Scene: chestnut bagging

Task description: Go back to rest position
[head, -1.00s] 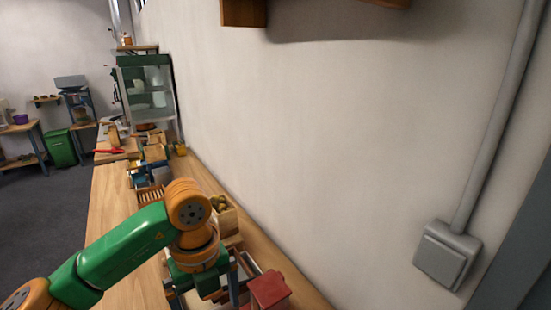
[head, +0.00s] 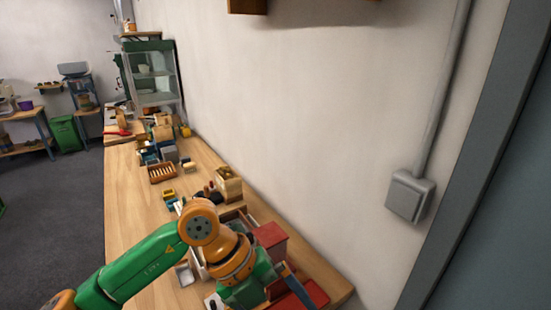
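My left arm comes in from the lower left, with green links and orange joints. It reaches over the near end of the wooden workbench (head: 140,215). The green body of my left gripper (head: 250,292) is low in the head view, beside a red box (head: 270,238). A blue-grey bar beside it may be one of its fingers. The fingertips are hidden or cut off by the bottom edge, so I cannot see whether they hold anything. My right gripper is not in view.
A wooden box (head: 229,185), a slatted wooden tray (head: 162,173) and small items stand along the bench. A green-framed glass cabinet (head: 155,75) is at the far end. The wall borders the right, with a grey switch box (head: 408,196). The dark floor (head: 70,195) at left is clear.

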